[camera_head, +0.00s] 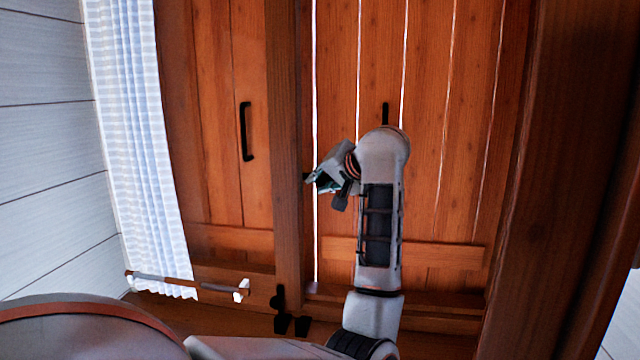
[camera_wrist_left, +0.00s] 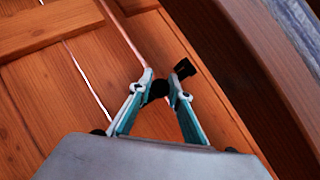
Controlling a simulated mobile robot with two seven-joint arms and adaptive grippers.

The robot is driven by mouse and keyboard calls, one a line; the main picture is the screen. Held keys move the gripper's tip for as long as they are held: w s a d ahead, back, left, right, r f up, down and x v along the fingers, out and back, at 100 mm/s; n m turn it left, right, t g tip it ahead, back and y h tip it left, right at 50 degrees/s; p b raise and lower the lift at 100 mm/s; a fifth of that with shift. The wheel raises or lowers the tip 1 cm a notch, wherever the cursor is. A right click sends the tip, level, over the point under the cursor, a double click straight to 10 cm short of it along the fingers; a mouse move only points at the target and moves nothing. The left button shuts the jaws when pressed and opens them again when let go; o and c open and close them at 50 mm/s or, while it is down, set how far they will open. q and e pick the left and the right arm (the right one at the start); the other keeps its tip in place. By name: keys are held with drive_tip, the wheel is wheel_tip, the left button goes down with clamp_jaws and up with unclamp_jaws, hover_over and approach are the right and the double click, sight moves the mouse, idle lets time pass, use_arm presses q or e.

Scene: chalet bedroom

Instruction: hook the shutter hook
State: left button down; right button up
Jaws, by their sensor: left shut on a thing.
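My left gripper (camera_head: 315,179) is beside the wooden centre post, in front of the right shutter leaf (camera_head: 440,180). In the left wrist view its two fingers (camera_wrist_left: 163,86) are closed on a small black piece, which appears to be the shutter hook (camera_wrist_left: 185,68). Part of the hook sticks out past the right finger; the rest is hidden between the fingers. In the head view the hook is too small and covered to make out. The left shutter leaf (camera_head: 215,120) has a black handle (camera_head: 246,132). I cannot tell whether the hook touches a catch.
The centre post (camera_head: 285,150) stands close left of the gripper. A dark wooden frame (camera_head: 560,150) is at the right. A white curtain (camera_head: 140,140) hangs at the left, with a thin bar (camera_head: 185,282) below. Black fittings (camera_head: 282,312) are at the post's foot.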

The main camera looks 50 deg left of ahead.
sight(321, 182)
use_arm(q)
drive_tip(key=c, duration=1.9)
unclamp_jaws()
drive_tip(key=v, duration=0.6)
drive_tip(key=shift+v, duration=0.75)
